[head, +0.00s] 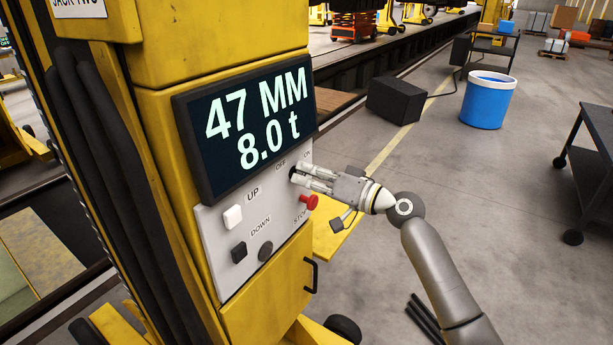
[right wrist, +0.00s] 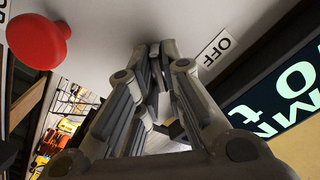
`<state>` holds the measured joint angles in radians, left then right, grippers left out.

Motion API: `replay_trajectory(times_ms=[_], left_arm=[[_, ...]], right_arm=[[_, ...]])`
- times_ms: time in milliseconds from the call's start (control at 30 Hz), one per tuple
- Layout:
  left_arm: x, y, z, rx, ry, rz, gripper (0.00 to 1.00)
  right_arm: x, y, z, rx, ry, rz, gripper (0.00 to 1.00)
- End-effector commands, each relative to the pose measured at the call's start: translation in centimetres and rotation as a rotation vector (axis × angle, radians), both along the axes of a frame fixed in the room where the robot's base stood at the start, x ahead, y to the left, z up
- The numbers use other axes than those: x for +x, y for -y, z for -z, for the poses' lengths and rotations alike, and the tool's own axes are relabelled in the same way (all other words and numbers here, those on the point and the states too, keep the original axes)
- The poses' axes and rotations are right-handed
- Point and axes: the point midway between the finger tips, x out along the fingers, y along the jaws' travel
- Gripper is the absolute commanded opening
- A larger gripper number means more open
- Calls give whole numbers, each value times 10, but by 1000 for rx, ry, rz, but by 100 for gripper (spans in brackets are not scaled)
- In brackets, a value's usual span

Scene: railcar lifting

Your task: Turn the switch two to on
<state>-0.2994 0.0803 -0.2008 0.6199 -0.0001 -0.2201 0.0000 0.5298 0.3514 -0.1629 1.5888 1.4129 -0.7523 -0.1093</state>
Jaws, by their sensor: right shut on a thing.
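The yellow jack (head: 180,60) labelled "JACK TWO" stands at the left in the head view, with a light grey control panel (head: 222,262) under its display. The switch (head: 292,174) is a small dark knob at the panel's upper right, by the OFF and ON labels, mostly hidden by my right gripper (head: 299,176). That gripper is shut on the switch, its fingers pointing at the panel. In the right wrist view the closed fingertips (right wrist: 154,50) meet at the panel beside the OFF label (right wrist: 217,53); the knob's angle is hidden. My left gripper is not in view.
The red stop button (head: 309,201) sits just below my right gripper. The white UP button (head: 232,216) and black DOWN button (head: 239,252) are lower left. The display (head: 250,120) reads 47 MM and 8.0 t.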

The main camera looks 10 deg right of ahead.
Motion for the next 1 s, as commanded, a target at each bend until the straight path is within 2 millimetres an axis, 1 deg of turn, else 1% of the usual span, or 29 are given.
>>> replay_trajectory(times_ms=[200, 433, 700, 1000], left_arm=[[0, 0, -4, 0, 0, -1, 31], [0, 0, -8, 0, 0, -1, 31], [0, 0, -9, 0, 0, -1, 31], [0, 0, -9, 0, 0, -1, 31]], right_arm=[[0, 1, 1, 116, -118, -1, 0], [0, 0, 1, 201, -202, -1, 0], [1, 0, 2, 243, -244, -1, 0], [1, 0, 2, 250, -250, -1, 0]])
